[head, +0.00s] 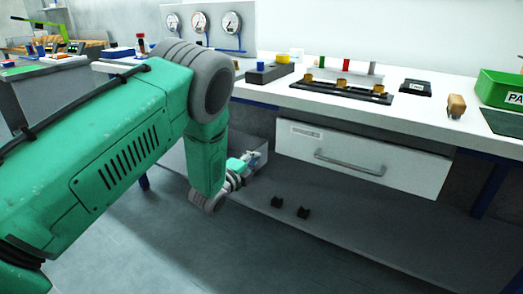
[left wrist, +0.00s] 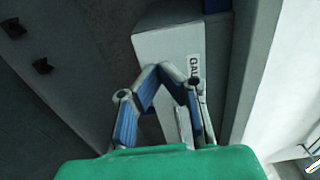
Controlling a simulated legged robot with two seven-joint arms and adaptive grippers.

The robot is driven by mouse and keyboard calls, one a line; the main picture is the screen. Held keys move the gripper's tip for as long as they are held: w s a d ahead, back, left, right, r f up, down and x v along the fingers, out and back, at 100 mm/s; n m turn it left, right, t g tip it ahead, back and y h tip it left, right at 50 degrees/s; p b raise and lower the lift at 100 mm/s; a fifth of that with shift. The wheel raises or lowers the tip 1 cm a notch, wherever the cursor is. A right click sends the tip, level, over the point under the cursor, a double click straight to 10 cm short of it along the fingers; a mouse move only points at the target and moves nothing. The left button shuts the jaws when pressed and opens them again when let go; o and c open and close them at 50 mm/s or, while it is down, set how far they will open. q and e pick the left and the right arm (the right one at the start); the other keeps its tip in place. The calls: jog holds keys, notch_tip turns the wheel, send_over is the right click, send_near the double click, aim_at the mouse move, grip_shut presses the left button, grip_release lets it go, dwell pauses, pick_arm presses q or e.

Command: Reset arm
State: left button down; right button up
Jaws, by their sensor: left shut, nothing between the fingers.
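My left arm (head: 110,150) comes in from the left in the head view and bends down in front of the bench. In the left wrist view the blue-padded fingers of my left gripper (left wrist: 166,72) come together at the tips, shut and empty. My right gripper is out of view.
The white bench (head: 430,108) carries gauges (head: 202,22), a black fixture (head: 340,91) with brass-coloured parts and a green bin (head: 500,88). Two small black blocks (head: 277,202) (head: 303,212) lie on the low grey shelf (head: 370,250). The floor in front is clear.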

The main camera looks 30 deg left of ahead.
pick_arm(q)
jog(key=s+d+f+n+g+p, duration=0.25)
jog(key=s+f+n, duration=0.2)
jog(key=s, duration=0.35)
jog(key=s+d+f+n+g+y+p, duration=0.1)
jog(key=s+f+n+g, duration=0.3)
jog(key=s, duration=0.3)
jog(key=s+d+f+n+g+p, duration=0.25)
jog(key=s+f, duration=0.25)
jog(key=s, duration=0.3)
jog(key=s+d+n+g+p, duration=0.3)
jog(key=s+n+g, duration=0.3)
jog(key=s, duration=1.6)
jog(key=shift+s+d+r+n+g, duration=0.35)
jog(key=shift+d+g, duration=0.3)
jog(key=shift+g, duration=0.55)
jog(key=shift+f, duration=0.1)
